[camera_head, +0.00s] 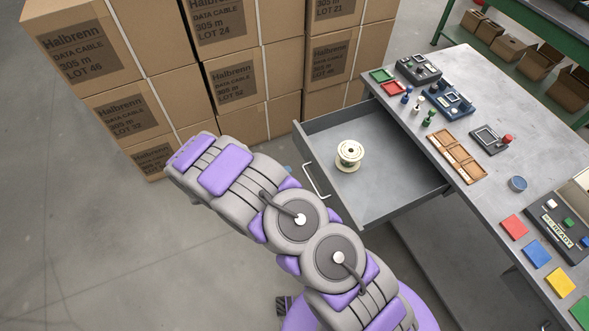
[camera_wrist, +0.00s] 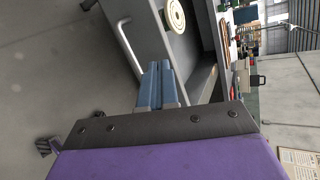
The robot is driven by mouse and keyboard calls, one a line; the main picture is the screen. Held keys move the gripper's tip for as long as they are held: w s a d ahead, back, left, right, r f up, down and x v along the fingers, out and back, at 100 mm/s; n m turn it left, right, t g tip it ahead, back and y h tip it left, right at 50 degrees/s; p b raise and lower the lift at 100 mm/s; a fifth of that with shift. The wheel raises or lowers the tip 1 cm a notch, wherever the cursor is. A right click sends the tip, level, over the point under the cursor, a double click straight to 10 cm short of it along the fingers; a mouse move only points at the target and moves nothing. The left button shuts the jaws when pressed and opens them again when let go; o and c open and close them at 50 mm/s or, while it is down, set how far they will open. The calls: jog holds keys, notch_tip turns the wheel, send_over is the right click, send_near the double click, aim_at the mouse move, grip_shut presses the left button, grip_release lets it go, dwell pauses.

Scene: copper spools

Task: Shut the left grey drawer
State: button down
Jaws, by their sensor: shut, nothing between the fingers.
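The grey drawer (camera_head: 398,192) is pulled well out from the left side of the workbench, with its front and bar handle (camera_head: 314,183) facing left. A cream spool (camera_head: 349,157) stands inside it, clear of the walls. The wrist view also shows the drawer's handle (camera_wrist: 128,46) and part of the spool (camera_wrist: 175,14). My gripper (camera_wrist: 159,70) is shut and empty, its blue fingers side by side. The fingertips overlap the drawer front beside the handle in the wrist view; I cannot tell whether they touch. In the head view my arm mostly hides the gripper.
The workbench (camera_head: 478,122) carries trays, small parts and coloured tiles. Stacked cardboard boxes (camera_head: 160,95) stand behind the drawer. A green-framed shelf (camera_head: 510,45) with open boxes is at the back right. The floor (camera_head: 110,240) on the left is clear.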

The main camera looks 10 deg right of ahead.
jog(key=a+f+n+t+y, duration=0.1)
jog(key=a+f+n+t, duration=0.1)
jog(key=a+f+n, duration=0.3)
jog(key=b+x, duration=0.1)
jog(key=x, duration=1.3)
jog(key=shift+s+d+f+b, duration=0.15)
jog(key=shift+s+f+b, duration=0.15)
jog(key=shift+f, duration=0.1)
jog(key=shift+w, duration=0.15)
